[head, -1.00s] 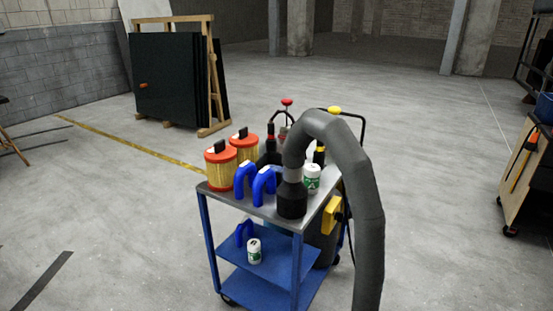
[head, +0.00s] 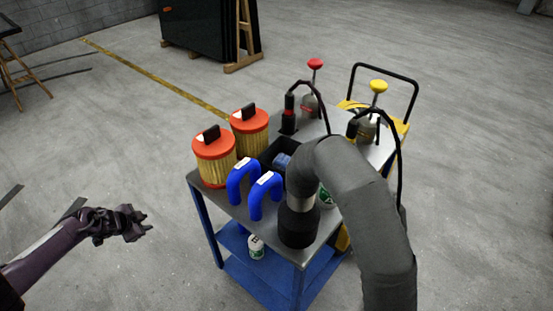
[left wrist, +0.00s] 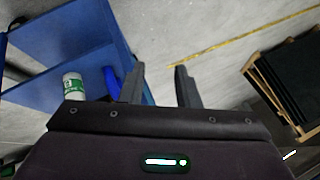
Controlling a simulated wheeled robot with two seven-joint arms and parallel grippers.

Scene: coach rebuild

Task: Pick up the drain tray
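A dark, open-topped tray (head: 268,153) sits on the cart's top, behind two blue hose elbows; it looks like the drain tray. A bluish item shows inside it. The elbows and a thick grey hose hide part of it. My left gripper (head: 138,222) is left of the cart, well apart from the tray. In the left wrist view its two fingers (left wrist: 159,85) stand apart with nothing between them. The tray cannot be made out in that view. My right gripper is not in view.
The cart (head: 230,212) carries orange-capped filters (head: 214,160), blue elbows (head: 240,180), the grey hose (head: 362,200) and pump bottles with red (head: 315,64) and yellow (head: 378,86) knobs. A white can (head: 256,246) stands on the lower shelf. Floor left of the cart is clear.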

